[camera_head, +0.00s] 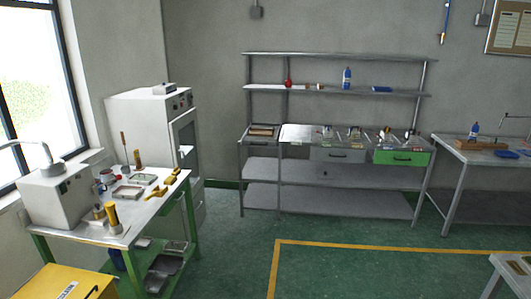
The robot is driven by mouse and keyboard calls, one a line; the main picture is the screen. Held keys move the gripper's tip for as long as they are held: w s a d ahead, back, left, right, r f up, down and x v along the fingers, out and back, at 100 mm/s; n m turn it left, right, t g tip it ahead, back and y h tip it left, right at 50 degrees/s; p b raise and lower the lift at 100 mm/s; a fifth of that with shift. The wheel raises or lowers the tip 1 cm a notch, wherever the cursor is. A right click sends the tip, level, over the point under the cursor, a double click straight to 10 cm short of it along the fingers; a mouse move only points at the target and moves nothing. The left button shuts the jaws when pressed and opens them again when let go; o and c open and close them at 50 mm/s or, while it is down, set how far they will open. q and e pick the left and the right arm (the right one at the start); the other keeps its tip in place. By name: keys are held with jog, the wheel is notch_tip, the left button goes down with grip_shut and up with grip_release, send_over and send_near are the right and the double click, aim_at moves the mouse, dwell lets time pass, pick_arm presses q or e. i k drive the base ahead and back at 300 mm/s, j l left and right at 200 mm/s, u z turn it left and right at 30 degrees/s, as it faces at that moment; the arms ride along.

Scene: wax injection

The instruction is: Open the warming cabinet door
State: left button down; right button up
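A white cabinet (138,118), which looks like the warming cabinet, stands against the back wall at the left, behind the green-legged bench. Its front faces right, with dark knobs or gauges on a panel at the top. Below the panel, the door (185,138) has a dark window and a pale handle (186,151). The door looks shut, seen at a steep angle. The bench and items on it hide the cabinet's lower left part. Neither of my grippers is in view.
The green-legged bench (150,205) holds a grey machine (55,197) and several small tools. A metal shelf unit (345,200) stands at the back. A yellow box (65,285) is at the lower left. Green floor (235,240) is clear between bench and shelves.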

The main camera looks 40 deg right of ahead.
aim_at(177, 124)
jog(key=z, duration=0.8)
jog(key=i+z, duration=0.1)
jog(key=i, duration=0.45)
jog(key=i+z, duration=0.1)
jog(key=i, duration=0.45)
jog(key=i+z, duration=0.1)
jog(key=i, duration=0.95)
jog(key=i+j+z, duration=0.15)
jog(key=i, duration=0.4)
jog(key=i+j+z, duration=0.1)
jog(key=i, duration=0.45)
jog(key=i+j+z, duration=0.1)
jog(key=i, duration=0.45)
jog(key=j, duration=0.1)
